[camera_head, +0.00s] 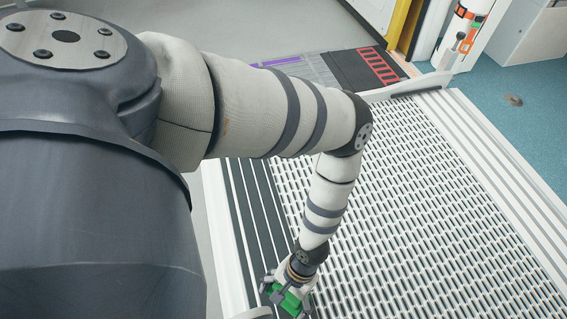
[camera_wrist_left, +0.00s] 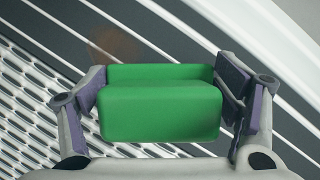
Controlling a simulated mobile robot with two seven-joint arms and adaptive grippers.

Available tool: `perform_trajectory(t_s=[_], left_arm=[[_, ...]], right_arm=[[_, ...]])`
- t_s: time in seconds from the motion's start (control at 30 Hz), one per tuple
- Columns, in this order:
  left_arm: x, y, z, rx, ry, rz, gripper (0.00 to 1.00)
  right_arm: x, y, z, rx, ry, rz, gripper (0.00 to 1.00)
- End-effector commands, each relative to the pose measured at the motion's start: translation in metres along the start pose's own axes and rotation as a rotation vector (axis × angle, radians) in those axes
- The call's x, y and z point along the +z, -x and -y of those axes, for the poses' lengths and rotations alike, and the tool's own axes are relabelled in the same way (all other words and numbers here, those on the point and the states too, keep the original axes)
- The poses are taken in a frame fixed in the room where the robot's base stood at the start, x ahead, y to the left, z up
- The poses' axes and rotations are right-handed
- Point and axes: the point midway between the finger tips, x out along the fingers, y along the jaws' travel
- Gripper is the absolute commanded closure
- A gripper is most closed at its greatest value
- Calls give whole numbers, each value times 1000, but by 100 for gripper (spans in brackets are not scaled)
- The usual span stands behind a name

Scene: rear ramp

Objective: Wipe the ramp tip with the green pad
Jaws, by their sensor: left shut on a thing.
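The green pad (camera_head: 287,299) is between the fingers of my left gripper (camera_head: 284,292), low in the head view. In the left wrist view the green pad (camera_wrist_left: 160,108) fills the space between the two fingers of the left gripper (camera_wrist_left: 165,100), which is shut on it. The ramp (camera_head: 420,200) has a white slotted surface and a band of dark and white stripes (camera_head: 262,205) along its left side. The gripper is over the striped band; contact with it cannot be told. A faint brownish smudge (camera_wrist_left: 112,46) shows beyond the pad. My right gripper is out of view.
A raised white rail (camera_head: 505,160) runs along the ramp's right side. Beyond it is blue floor with a brown spot (camera_head: 514,100). A dark panel with red marks (camera_head: 375,67) lies past the far end. A white and orange post (camera_head: 460,35) stands behind.

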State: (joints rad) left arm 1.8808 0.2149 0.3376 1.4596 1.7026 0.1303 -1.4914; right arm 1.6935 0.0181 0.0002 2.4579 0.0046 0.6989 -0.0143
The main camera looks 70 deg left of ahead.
Motion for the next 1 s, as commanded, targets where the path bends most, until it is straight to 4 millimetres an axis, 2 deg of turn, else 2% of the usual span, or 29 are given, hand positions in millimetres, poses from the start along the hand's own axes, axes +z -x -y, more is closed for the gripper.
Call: perform_trajectory(t_s=[0.2, 0.5, 0.87, 1.0], left_arm=[[13, 20, -1, 1, -3, -2, 58], [26, 38, 0, -1, -5, -1, 58], [26, 38, 0, -1, -3, 0, 58], [19, 53, -4, 1, 1, -1, 58]], right_arm=[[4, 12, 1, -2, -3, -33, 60], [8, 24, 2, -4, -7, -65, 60], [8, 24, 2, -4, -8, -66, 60], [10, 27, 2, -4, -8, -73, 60]])
